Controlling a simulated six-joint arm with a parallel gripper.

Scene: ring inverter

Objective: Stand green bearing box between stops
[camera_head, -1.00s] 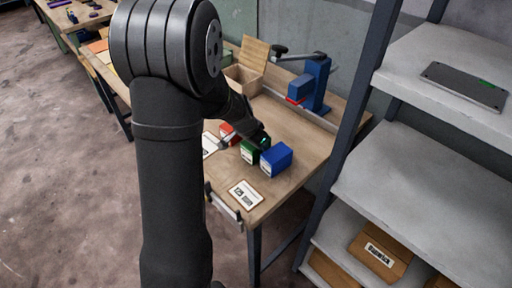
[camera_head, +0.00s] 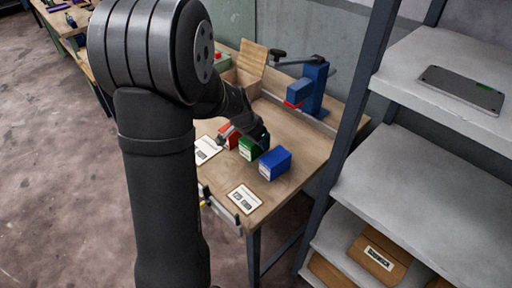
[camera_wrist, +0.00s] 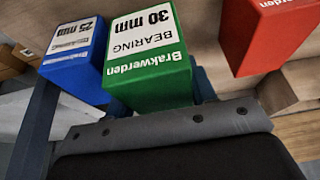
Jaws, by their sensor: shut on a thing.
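The green bearing box (camera_head: 247,150) is upright at the workbench top, between a red box (camera_head: 229,138) on its left and a blue box (camera_head: 275,163) on its right. My gripper (camera_head: 259,142) is shut on the green box, reaching it from behind. In the wrist view the green box (camera_wrist: 150,70) fills the middle, its "30 mm" bearing label upside down. The blue box (camera_wrist: 75,62) is on the left there and the red box (camera_wrist: 275,38) on the right. I cannot make out separate stops, nor whether the green box's base touches the bench.
White label cards lie in front of the blue box (camera_head: 244,199) and by the red box (camera_head: 207,149). A blue press-like tool (camera_head: 315,87) and an open wooden box (camera_head: 250,62) stand farther back. Grey shelving (camera_head: 425,170) rises on the right.

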